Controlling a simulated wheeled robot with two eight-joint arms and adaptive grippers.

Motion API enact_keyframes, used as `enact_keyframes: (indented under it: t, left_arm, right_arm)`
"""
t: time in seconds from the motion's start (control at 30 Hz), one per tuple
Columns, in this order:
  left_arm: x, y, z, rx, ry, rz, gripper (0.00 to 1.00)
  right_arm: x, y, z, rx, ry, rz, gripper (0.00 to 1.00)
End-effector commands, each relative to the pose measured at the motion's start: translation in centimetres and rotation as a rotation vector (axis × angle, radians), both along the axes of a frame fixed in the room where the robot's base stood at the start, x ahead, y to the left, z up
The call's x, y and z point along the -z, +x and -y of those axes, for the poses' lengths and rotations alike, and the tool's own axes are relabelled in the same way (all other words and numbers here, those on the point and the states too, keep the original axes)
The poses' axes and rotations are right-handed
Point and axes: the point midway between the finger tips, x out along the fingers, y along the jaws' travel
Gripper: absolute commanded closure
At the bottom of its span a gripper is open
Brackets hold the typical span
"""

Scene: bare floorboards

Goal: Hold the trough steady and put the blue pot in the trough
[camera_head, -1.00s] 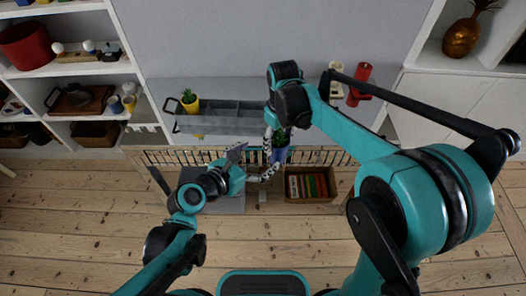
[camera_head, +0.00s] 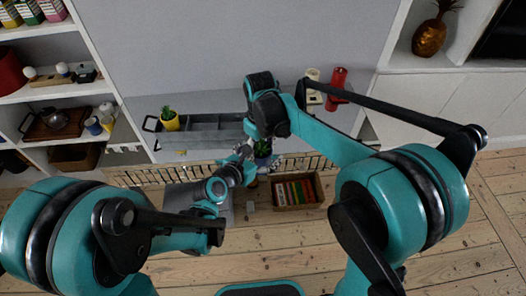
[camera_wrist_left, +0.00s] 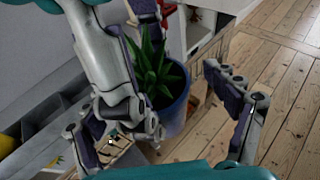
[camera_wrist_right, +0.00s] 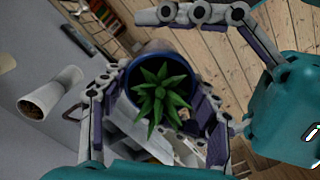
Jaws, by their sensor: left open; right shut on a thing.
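The long grey trough (camera_head: 205,136) runs along the wall in the head view, divided into compartments. A yellow pot with a plant (camera_head: 171,124) is in its left end. The blue pot (camera_head: 262,153) holds a spiky green plant and is in front of the trough's right end. My right gripper (camera_wrist_right: 155,112) is shut on the blue pot (camera_wrist_right: 128,72), fingers at either side. My left gripper (camera_wrist_left: 168,122) is open close to the pot, which shows between its fingers in the left wrist view (camera_wrist_left: 172,115); contact is unclear. The trough's right end is hidden by my right arm.
A low slatted rail (camera_head: 135,176) runs in front of the trough. A crate of books (camera_head: 297,205) and a grey panel (camera_head: 184,197) are near it. A red cylinder (camera_head: 337,80) and a pale cup (camera_head: 313,82) stand right of the trough. Front floorboards look clear.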

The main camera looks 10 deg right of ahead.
Motion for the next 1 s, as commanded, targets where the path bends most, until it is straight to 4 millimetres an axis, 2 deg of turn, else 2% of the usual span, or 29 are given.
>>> enact_keyframes:
  t: [0.27, 0.37, 0.5, 0.53, 0.57, 0.6, 0.67, 0.7, 1.0]
  left_arm:
    - [0.05, 0.08, 0.09, 0.000, 0.000, 0.000, 0.14]
    - [0.04, 0.09, 0.09, 0.000, 0.000, 0.000, 0.37]
    - [0.05, 0.05, 0.13, 0.002, -0.001, 0.000, 0.74]
    - [0.05, 0.04, 0.16, 0.002, 0.000, -0.001, 0.82]
    - [0.06, 0.02, 0.18, 0.003, 0.000, -0.001, 0.85]
    - [0.03, 0.01, 0.20, 0.003, -0.002, -0.002, 0.85]
    - [0.03, 0.00, 0.23, 0.004, -0.001, -0.001, 0.85]
    - [0.03, 0.01, 0.23, 0.004, -0.001, -0.001, 0.85]
    - [0.02, 0.08, 0.11, 0.001, -0.001, 0.001, 0.85]
  right_arm:
    - [-0.03, 0.00, 0.00, 0.000, 0.000, 0.000, 0.85]
    - [-0.03, 0.00, 0.00, 0.000, 0.000, 0.000, 0.85]
    - [-0.03, 0.01, -0.08, -0.001, 0.001, 0.000, 0.85]
    - [-0.03, 0.01, -0.11, -0.001, 0.003, 0.000, 0.85]
    - [-0.04, 0.01, -0.14, -0.002, 0.003, 0.000, 0.85]
    - [-0.04, 0.02, -0.18, -0.002, 0.003, 0.001, 0.34]
    - [-0.04, 0.02, -0.20, -0.003, 0.003, 0.001, 0.18]
    - [-0.03, 0.02, -0.19, -0.002, 0.003, 0.001, 0.15]
    - [-0.10, 0.00, -0.06, -0.001, 0.001, 0.000, 0.15]
